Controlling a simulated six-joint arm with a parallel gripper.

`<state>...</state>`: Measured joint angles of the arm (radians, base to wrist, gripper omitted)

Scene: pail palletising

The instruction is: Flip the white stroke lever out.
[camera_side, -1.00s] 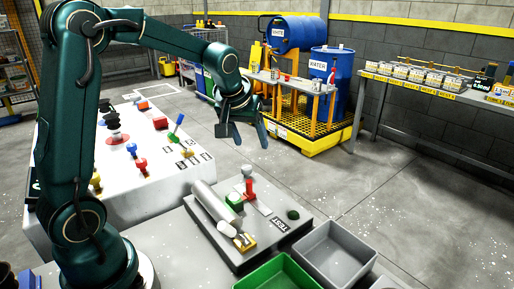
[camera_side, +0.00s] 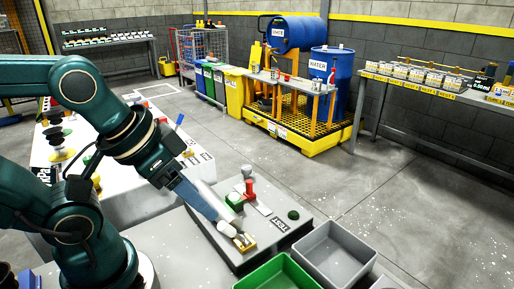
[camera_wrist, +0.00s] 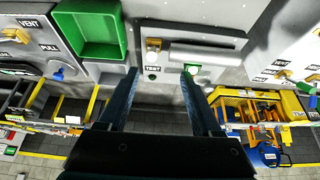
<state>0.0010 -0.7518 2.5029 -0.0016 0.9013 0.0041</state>
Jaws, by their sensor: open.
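A white rounded piece (camera_side: 227,229), which looks like the stroke lever, lies at the front end of the grey cylinder on the grey test block (camera_side: 285,238), beside a brass-yellow block (camera_side: 244,242). My gripper (camera_side: 213,211) reaches down over the cylinder, close to the white piece; contact cannot be told. In the wrist view my gripper (camera_wrist: 160,72) is open, its two fingers apart with nothing between them.
A red knob (camera_side: 249,189) and a green part (camera_side: 234,201) stand close beside the gripper on the test block. A green bin (camera_side: 262,272) and a grey bin (camera_side: 351,238) sit in front. A white panel with coloured knobs lies behind my arm. Open floor is right.

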